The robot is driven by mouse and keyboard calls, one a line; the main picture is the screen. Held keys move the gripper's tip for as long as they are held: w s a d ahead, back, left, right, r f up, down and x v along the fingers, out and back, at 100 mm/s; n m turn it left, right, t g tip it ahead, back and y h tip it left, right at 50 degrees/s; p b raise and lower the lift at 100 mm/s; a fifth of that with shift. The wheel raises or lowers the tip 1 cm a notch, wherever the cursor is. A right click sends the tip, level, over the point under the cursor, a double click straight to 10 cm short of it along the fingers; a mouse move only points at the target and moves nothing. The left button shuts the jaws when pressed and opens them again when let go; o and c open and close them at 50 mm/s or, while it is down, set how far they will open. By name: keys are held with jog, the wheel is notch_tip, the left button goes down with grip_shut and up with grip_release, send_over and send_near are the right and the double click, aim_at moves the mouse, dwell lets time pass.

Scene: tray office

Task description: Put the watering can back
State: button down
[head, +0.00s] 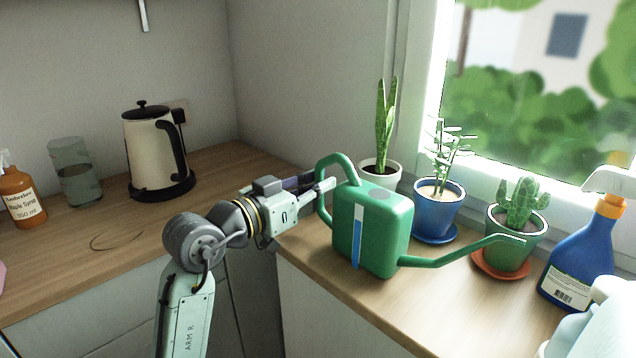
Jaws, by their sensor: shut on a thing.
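The green watering can (385,237) has a blue level strip on its side and a long spout pointing right. It is upright at the front of the wooden counter by the window; I cannot tell whether its base touches the counter. My gripper (326,190) comes in from the left and is shut on the can's handle (333,163). The fingertips are partly hidden at the handle.
A snake plant pot (381,173), a blue pot (438,212) and a cactus pot (512,240) stand along the window. A blue spray bottle (580,258) stands at right.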

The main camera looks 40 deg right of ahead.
jog(key=shift+f, duration=0.1)
jog(key=c, duration=2.1)
grip_release()
jog(key=shift+f, duration=0.15)
jog(key=o, duration=0.5)
jog(key=shift+r, duration=0.4)
jog(key=s+a+b, duration=0.1)
jog(key=a+b, duration=0.2)
jog(key=a, duration=0.9)
jog(key=shift+f, duration=0.15)
